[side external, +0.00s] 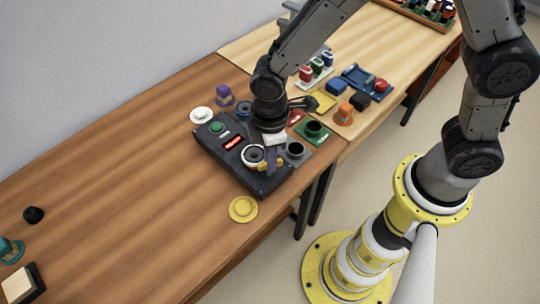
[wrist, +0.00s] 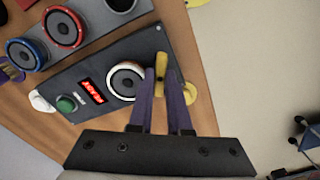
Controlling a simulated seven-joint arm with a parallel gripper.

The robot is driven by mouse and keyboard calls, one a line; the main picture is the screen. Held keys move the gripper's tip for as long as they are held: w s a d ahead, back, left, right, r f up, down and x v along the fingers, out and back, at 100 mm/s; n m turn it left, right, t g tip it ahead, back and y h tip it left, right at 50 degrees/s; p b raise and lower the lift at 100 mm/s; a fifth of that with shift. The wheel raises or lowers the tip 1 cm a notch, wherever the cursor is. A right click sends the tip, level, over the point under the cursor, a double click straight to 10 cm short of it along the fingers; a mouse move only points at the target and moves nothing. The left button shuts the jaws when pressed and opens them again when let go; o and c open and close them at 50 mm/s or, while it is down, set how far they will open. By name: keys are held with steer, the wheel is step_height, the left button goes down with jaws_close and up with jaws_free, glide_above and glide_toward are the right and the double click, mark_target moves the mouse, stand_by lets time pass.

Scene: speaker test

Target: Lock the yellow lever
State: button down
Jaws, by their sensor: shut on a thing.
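The yellow lever (wrist: 161,68) is on the dark speaker test box (wrist: 82,83), beside the box's white-rimmed speaker (wrist: 124,82). In the wrist view my gripper (wrist: 158,76) has its purple fingers at the lever, shut on it. In the side view the dark box (side external: 226,158) lies on the wooden table, and my gripper (side external: 268,162) is low over its near right end. The lever is mostly hidden there by the fingers. The box has a green button (wrist: 67,103) and a lit red display (wrist: 92,90).
A yellow disc (side external: 243,209) lies in front of the box, and a white round piece (side external: 202,115) lies behind its left end. Several coloured speakers and blocks crowd the table to the right, including a green one (side external: 312,132). The table's left middle is clear.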

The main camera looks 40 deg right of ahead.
steer(key=m, duration=0.6)
steer(key=shift+r, duration=0.1)
steer(key=m, duration=0.6)
stand_by(0.6)
steer(key=c, duration=0.9)
jaws_free()
steer(key=shift+o, duration=0.2)
step_height(320, 180, up, 14)
